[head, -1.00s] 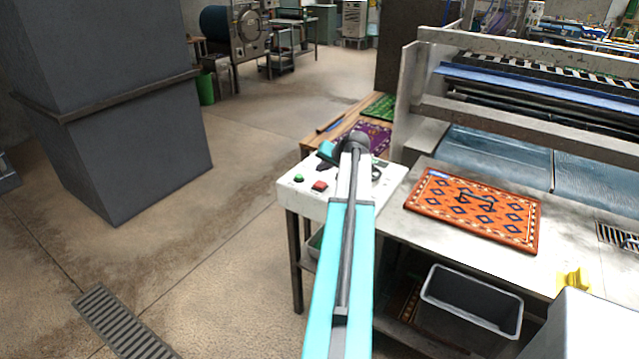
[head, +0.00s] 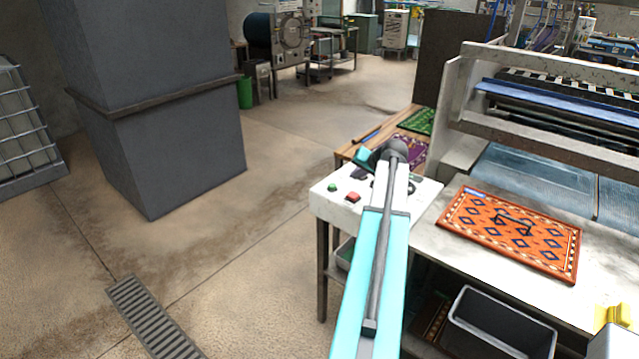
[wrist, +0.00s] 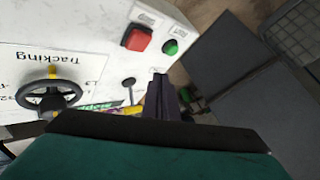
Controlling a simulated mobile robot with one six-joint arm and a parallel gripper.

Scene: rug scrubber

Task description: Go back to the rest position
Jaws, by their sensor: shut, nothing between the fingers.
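My gripper (wrist: 161,98) shows in the wrist view as dark fingers pressed together, with nothing between them. It is over or beside the white control panel (wrist: 85,38), and I cannot tell whether it touches it. In the head view my arm reaches forward to the same control panel (head: 330,203), and its end hides part of the panel. The panel carries a red button (wrist: 137,38), a green button (wrist: 170,47) and a black handwheel (wrist: 48,98) near the word "Tracking".
An orange patterned rug (head: 515,236) lies on the metal table right of the panel. A grey bin (head: 500,325) sits below it. A wooden table (head: 400,125) with small rugs stands behind. A grey pillar (head: 160,130) stands left; the floor between (head: 255,225) is clear.

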